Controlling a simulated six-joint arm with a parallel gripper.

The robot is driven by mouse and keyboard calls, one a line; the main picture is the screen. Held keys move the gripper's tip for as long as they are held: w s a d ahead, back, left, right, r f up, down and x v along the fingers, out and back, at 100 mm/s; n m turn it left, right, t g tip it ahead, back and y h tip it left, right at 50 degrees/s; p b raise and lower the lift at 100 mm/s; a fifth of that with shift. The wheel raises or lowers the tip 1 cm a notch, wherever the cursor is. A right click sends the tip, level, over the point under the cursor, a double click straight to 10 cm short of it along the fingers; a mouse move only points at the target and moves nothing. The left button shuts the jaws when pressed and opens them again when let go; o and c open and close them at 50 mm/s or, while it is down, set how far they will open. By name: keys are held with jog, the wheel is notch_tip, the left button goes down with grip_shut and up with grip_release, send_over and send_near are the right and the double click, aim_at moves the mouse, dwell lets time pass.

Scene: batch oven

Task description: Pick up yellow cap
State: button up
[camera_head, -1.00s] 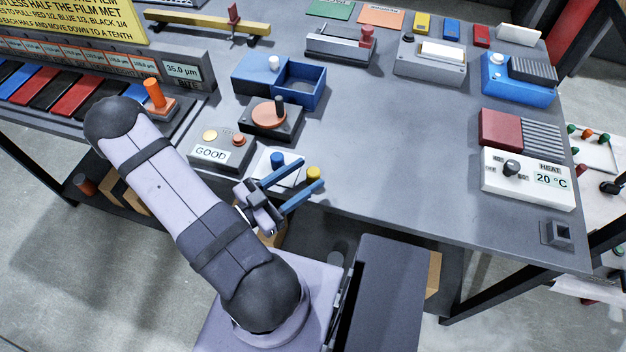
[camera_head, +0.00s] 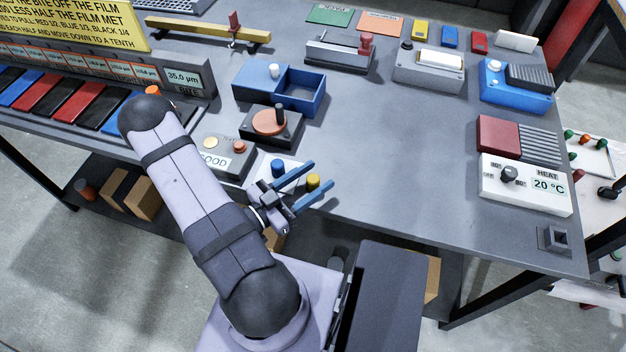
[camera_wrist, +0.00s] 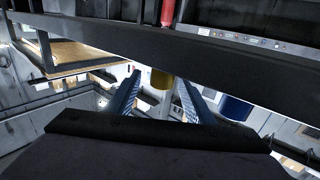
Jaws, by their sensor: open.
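The yellow cap (camera_head: 313,182) is a small upright cylinder near the table's front edge, at the right of a white pad (camera_head: 291,184). My gripper (camera_head: 320,175) is open and empty, with two blue fingers pointing right; the cap shows between them. In the wrist view the yellow cap (camera_wrist: 161,78) also appears between the spread fingers (camera_wrist: 160,82), with a gap on each side. I cannot tell exactly how far above or in front of the cap the fingertips are. A blue cap (camera_head: 278,167) stands to its left, outside the fingers; it also shows in the wrist view (camera_wrist: 237,108).
A control box marked GOOD (camera_head: 222,157) stands left of the pad. A dial box (camera_head: 271,126) and a blue open tray (camera_head: 302,92) lie behind. The middle of the table is clear. A white HEAT panel (camera_head: 526,187) stands at the right.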

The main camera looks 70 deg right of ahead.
jog(key=shift+p+x, duration=0.9)
jog(key=shift+x, duration=1.2)
jog(key=c, duration=1.1)
